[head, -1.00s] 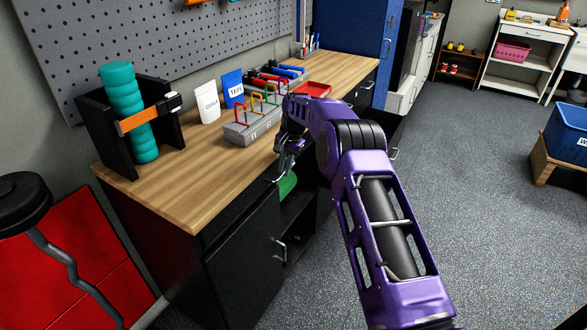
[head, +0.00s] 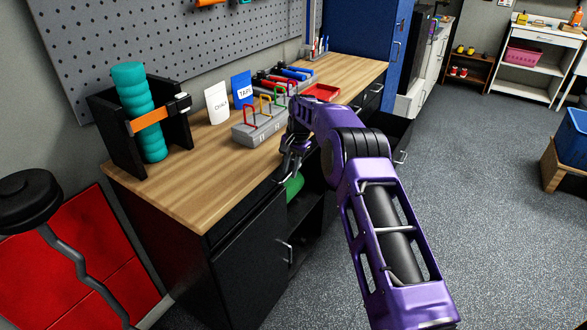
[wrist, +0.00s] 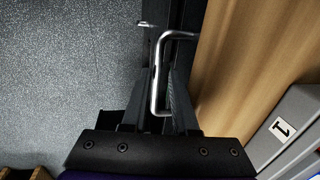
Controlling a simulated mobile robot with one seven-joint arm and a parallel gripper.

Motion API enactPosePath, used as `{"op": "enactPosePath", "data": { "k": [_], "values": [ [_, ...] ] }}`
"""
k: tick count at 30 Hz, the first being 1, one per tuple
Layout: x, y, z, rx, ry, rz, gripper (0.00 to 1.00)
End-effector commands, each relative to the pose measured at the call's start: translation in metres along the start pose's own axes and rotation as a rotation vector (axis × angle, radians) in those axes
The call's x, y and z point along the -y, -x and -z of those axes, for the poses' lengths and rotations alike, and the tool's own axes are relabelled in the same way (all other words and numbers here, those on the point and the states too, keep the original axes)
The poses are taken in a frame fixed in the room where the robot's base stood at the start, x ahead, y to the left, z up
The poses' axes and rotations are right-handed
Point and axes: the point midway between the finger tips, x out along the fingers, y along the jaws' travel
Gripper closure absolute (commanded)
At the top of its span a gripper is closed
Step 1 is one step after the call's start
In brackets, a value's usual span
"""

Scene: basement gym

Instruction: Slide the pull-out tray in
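My gripper (wrist: 161,75) reaches down at the front edge of the wooden-topped workbench. In the wrist view its dark fingers stand apart, one on each side of a silver bar handle (wrist: 156,85). I see no firm clamp on the handle. Dark front parts of the bench lie behind it. In the head view my gripper (head: 288,168) is small and partly covered by my arm, and hides this handle. The pull-out tray cannot be clearly made out; how far it stands out is hidden.
A green object (head: 294,187) shows in the open bay below my gripper. A black cabinet door (head: 250,262) is to its left. A dark drawer (head: 398,132) seems to stand out on the right. A grey numbered rack (head: 258,128) is on the benchtop.

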Motion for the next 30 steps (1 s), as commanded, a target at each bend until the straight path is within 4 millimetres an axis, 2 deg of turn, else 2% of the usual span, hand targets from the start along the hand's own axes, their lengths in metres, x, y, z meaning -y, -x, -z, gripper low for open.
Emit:
{"op": "enactPosePath", "data": {
  "k": [7, 14, 30],
  "values": [
    [0.003, 0.002, -0.001, -0.002, 0.002, 0.009, 0.55],
    [-0.016, 0.004, -0.001, 0.0, 0.0, 0.006, 0.55],
    [-0.112, 0.018, -0.001, 0.001, -0.004, -0.002, 0.55]
  ]
}}
